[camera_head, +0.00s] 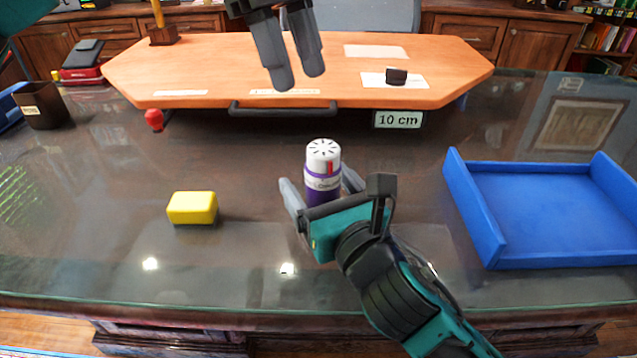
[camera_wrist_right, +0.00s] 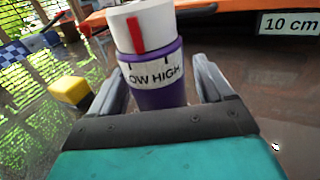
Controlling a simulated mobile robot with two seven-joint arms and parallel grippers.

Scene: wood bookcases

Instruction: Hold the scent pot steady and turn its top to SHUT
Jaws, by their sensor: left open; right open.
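The scent pot (camera_head: 322,190) stands upright on the dark glossy desk, with a purple body and a white slotted top (camera_head: 323,152). In the right wrist view the top's red mark (camera_wrist_right: 136,35) is above the label band, near "OW"; "HIGH" reads to its right. SHUT is not visible there. My right gripper (camera_head: 318,182) is open, low, its fingers on either side of the purple body (camera_wrist_right: 158,97). I cannot tell whether either finger touches it. My left gripper (camera_head: 298,79) is open and empty, pointing down above and behind the pot, clear of its top.
A yellow block (camera_head: 192,208) lies left of the pot. A blue tray (camera_head: 555,262) is at the right. Behind is a raised orange wooden board (camera_head: 220,65) with a dark handle, a red knob (camera_head: 154,119) and a "10 cm" sign (camera_head: 398,119). The desk around the pot is clear.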

